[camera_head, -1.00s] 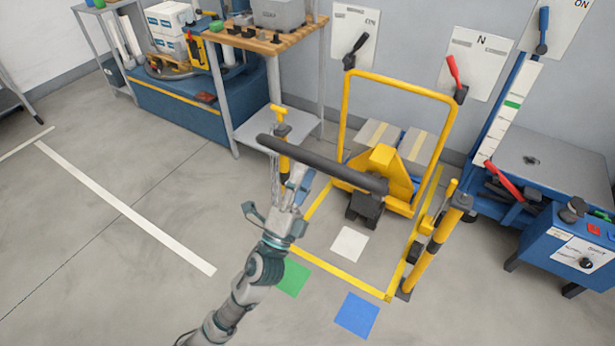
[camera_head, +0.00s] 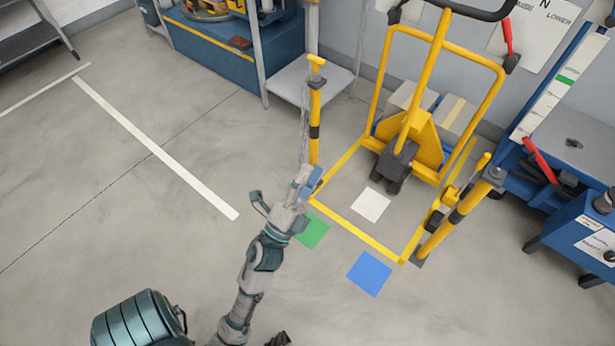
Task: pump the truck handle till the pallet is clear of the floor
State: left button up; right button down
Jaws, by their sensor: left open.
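The yellow pallet truck (camera_head: 425,140) stands inside a yellow floor frame. Its handle (camera_head: 425,80) is a yellow shaft that stands nearly upright, with a dark grip bar (camera_head: 470,13) at the top edge of the view. Boxes (camera_head: 452,115) show behind the truck body. The pallet under them is hidden, so its gap to the floor cannot be told. My left gripper (camera_head: 283,195) is open and empty, over the floor to the left of the green floor square and well apart from the handle.
A yellow post with a chain (camera_head: 315,120) stands just beyond my left gripper. Another yellow and black post (camera_head: 450,220) stands at the right, near a blue machine (camera_head: 575,235) and a red lever (camera_head: 540,160). A shelf (camera_head: 300,85) is behind. The floor at left is clear.

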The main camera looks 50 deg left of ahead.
pick_arm(q)
jog(key=shift+s+d+f, duration=0.2)
jog(key=shift+s+f, duration=0.15)
jog(key=shift+s, duration=0.15)
